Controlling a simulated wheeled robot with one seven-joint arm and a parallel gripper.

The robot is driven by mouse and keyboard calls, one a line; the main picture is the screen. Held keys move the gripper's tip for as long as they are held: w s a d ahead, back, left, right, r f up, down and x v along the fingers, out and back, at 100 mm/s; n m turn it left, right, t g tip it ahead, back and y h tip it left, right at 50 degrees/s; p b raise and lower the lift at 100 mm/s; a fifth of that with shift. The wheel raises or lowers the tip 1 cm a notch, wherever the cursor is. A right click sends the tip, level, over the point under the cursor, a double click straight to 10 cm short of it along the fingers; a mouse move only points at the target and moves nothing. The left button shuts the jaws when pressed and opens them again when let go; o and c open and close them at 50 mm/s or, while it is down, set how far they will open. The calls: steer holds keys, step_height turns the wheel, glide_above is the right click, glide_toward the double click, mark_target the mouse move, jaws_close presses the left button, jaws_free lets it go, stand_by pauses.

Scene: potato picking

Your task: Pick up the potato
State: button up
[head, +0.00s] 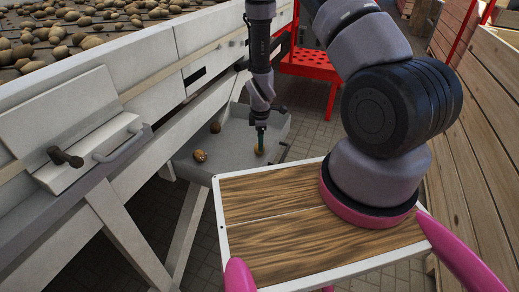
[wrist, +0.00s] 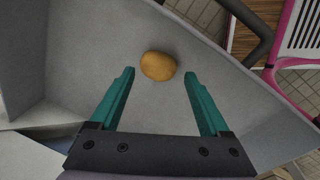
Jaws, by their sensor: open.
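A yellow-brown potato (wrist: 158,66) lies on the floor of a grey metal tray (wrist: 85,50). In the wrist view it sits just beyond and between the tips of my gripper (wrist: 159,74), whose green fingers are apart with nothing between them. In the head view my gripper (head: 260,130) points down over the tray (head: 225,170), with a potato (head: 261,149) right below it. Whether the fingers touch the potato cannot be told.
A large sorting machine (head: 130,60) with many potatoes on its bed stands at the left. A red perforated stand (head: 310,62) is behind the tray. A wooden wall (head: 480,120) runs along the right. The tray's walls rise around the potatoes.

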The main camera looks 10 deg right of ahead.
steer(key=f, duration=0.4)
steer(key=shift+w, duration=0.35)
steer(key=c, duration=1.1)
steer(key=shift+c, duration=0.2)
